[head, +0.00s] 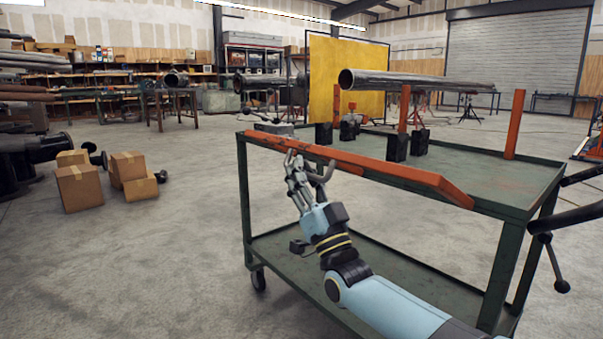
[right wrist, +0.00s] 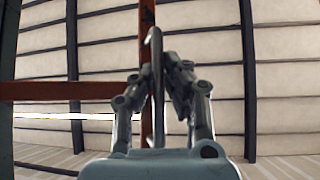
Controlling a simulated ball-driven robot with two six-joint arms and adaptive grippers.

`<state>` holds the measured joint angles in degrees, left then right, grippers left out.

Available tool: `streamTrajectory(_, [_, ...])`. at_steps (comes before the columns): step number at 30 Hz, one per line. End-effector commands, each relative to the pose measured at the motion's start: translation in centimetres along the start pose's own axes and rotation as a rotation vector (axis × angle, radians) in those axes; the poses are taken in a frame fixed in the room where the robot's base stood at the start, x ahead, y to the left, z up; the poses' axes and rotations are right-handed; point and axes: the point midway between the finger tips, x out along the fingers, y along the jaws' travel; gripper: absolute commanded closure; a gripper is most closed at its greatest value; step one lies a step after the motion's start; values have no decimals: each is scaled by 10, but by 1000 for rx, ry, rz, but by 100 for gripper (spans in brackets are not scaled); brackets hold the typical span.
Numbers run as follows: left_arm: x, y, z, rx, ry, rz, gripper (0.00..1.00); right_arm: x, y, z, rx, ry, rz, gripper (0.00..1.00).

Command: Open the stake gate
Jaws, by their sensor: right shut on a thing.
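The stake gate appears as a long orange bar (head: 375,166) along the near top edge of the green cart (head: 500,180). A grey latch block (head: 273,128) sits at its left end. A curved grey handle (head: 325,173) hangs under the bar near its left part. My right gripper (head: 294,165) is at this handle, below the bar. In the right wrist view its fingers (right wrist: 157,90) close on the thin handle (right wrist: 155,45) from both sides. Orange bars (right wrist: 70,91) cross behind it. The fingers partly hide the handle. My left gripper is not in view.
A long steel pipe (head: 435,82) lies above the cart top, by orange stakes (head: 515,125) and black blocks (head: 396,148). Cardboard boxes (head: 80,186) stand on the floor at left. A dark bar with a knob (head: 562,286) shows at right.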

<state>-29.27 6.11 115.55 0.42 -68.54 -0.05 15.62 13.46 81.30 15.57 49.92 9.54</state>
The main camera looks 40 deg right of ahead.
Motion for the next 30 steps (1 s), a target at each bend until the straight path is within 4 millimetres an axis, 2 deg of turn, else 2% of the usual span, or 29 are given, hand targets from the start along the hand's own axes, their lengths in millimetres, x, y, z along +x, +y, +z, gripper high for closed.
streamTrajectory(2, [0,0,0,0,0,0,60,0,2,0,-2,-2,2,100])
streamTrajectory(3, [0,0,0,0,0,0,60,0,2,0,-2,-2,2,89])
streamTrajectory(9, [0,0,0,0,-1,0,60,0,1,0,-1,-1,1,66])
streamTrajectory(20, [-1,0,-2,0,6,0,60,-5,0,0,0,0,1,66])
streamTrajectory(23, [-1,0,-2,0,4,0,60,-18,1,0,-1,-2,1,66])
streamTrajectory(30, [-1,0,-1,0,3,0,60,-72,1,1,-2,-5,2,66])
